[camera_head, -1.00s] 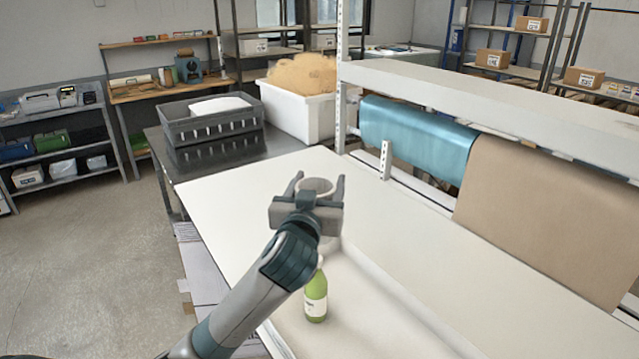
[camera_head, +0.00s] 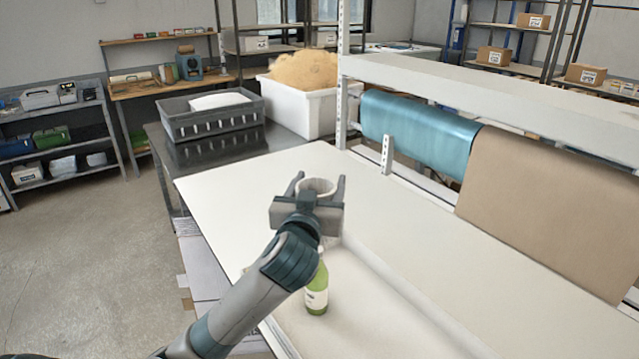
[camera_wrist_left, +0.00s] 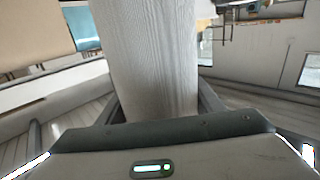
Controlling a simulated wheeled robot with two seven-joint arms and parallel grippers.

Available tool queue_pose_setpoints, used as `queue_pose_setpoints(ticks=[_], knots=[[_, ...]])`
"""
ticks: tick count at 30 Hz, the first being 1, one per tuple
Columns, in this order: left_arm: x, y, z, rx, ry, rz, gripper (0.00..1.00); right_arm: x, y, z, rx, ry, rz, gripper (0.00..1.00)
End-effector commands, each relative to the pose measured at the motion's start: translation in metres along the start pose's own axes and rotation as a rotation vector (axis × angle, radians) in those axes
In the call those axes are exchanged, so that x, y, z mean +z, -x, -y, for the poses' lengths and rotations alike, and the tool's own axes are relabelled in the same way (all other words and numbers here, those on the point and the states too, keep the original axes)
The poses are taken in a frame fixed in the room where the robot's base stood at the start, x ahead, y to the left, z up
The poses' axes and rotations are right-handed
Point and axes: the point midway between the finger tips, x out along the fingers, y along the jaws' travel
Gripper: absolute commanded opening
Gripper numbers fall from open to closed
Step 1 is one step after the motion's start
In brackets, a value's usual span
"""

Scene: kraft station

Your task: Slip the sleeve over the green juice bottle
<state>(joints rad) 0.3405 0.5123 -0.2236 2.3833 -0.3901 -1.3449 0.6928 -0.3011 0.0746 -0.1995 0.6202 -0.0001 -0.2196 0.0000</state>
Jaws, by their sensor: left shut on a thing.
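The green juice bottle (camera_head: 317,292) with a pale label stands upright on the white table, and my left arm hides part of it. My left gripper (camera_head: 319,184) is shut on the sleeve (camera_head: 317,185), a pale hollow tube with its open top end showing between the fingers. In the left wrist view the sleeve (camera_wrist_left: 150,60) is a grey-white ribbed cylinder filling the middle between the fingers. The sleeve is held farther back than the bottle and apart from it. My right gripper is not in view.
The white table (camera_head: 255,180) is mostly clear. A grey crate (camera_head: 210,118) and a white bin (camera_head: 300,110) with tan filling stand at the back left. A white shelf beam (camera_head: 500,100) with a blue roll (camera_head: 420,135) and brown paper (camera_head: 550,210) runs along the right.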

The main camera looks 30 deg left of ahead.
Motion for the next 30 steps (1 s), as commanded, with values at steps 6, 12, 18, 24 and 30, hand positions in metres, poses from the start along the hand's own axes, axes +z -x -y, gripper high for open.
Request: queue_pose_setpoints(ticks=[6,12,18,24,30], knots=[[0.016,0.0,0.0,0.0,-0.001,0.0,0.53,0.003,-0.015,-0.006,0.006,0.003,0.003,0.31],[0.027,0.0,0.0,0.0,-0.001,0.0,0.53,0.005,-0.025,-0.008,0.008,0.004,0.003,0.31],[0.038,0.0,0.0,0.0,0.0,0.0,0.53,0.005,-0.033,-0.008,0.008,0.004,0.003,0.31],[0.05,0.0,0.0,0.0,0.001,0.0,0.53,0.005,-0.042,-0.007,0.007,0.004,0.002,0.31],[0.061,0.0,0.0,0.0,0.001,0.001,0.53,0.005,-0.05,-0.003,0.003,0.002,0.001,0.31]])
